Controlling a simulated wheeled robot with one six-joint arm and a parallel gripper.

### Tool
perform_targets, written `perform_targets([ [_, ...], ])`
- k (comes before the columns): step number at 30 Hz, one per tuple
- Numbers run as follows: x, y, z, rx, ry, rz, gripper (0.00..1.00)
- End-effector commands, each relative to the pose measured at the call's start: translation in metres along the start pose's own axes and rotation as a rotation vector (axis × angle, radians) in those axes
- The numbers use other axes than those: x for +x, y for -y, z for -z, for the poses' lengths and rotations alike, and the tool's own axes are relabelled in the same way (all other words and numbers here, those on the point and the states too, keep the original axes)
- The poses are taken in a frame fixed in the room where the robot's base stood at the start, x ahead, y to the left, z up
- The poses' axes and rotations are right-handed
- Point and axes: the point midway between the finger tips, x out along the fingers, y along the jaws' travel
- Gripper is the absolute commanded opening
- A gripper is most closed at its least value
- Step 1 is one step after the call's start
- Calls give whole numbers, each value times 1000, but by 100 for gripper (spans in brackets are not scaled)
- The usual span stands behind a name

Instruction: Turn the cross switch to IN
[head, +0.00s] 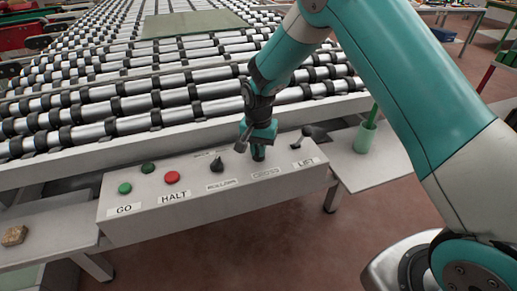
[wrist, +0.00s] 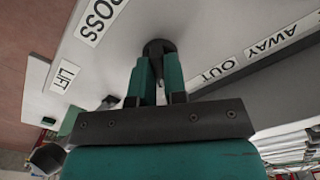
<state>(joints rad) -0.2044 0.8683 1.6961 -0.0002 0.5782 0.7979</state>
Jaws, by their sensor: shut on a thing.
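The control panel (head: 205,205) carries a CROSS label (head: 266,173), which also shows in part in the wrist view (wrist: 103,20). The cross switch (wrist: 158,47) is a black knob near that label. My gripper (head: 258,152) points down at it. In the wrist view my gripper's teal fingers (wrist: 159,75) are closed on the knob from both sides. An OUT label (wrist: 219,72) lies to the right of the knob in the wrist view. The fingers hide much of the knob, so I cannot tell which way it points. No IN label is readable.
The black ROLLERS switch (head: 217,164) is left of my gripper, and the LIFT lever (head: 304,136) is close on its right. Red HALT (head: 172,177) and green GO (head: 125,188) buttons are further left. Rollers (head: 150,104) lie behind; a green cup (head: 365,137) stands right.

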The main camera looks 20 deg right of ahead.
Motion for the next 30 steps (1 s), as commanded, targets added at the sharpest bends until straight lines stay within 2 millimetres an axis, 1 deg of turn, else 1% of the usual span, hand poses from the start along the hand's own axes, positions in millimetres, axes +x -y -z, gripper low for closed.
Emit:
perform_targets([
  [6, -2, 1, 1, 32, -4, 3, 0],
  [17, -2, 1, 1, 36, -4, 3, 0],
  [18, -2, 1, 1, 36, -4, 3, 17],
  [21, -2, 1, 1, 35, -4, 3, 38],
  [30, -2, 0, 1, 33, -2, 2, 38],
])
